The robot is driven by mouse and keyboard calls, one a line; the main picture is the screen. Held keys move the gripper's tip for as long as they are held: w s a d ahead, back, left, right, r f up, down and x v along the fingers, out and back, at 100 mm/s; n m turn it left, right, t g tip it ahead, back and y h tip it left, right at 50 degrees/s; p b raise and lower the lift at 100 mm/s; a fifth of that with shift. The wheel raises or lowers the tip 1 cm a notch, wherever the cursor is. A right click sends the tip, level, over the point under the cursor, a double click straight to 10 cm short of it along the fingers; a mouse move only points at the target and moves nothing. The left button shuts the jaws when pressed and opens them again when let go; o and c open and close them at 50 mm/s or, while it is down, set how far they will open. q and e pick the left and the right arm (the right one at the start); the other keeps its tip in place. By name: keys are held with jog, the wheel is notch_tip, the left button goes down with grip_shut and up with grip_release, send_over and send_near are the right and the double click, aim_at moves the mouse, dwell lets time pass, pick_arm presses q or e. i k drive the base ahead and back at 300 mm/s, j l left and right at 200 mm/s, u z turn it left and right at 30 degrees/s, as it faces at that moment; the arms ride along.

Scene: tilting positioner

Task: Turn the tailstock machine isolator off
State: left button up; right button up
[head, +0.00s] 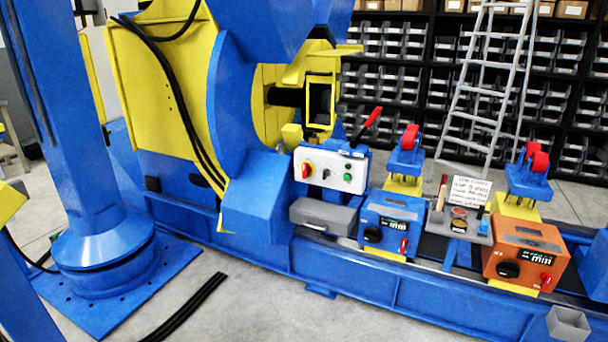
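A white control box (330,170) is mounted on the blue machine near the picture's middle. A lever with a red grip (373,117) rises behind the box's right end. No label naming the tailstock is readable. Neither of my grippers is in view.
A grey box (322,215) sits below the control box. To the right stand a blue unit (388,222) and an orange unit (525,255), with red-wheeled rollers behind. A blue column (80,130) stands at left. Black cables (185,308) lie on the open front floor.

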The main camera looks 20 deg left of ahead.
aim_at(307, 169)
jog(key=i+j, duration=0.65)
jog(key=i, duration=0.15)
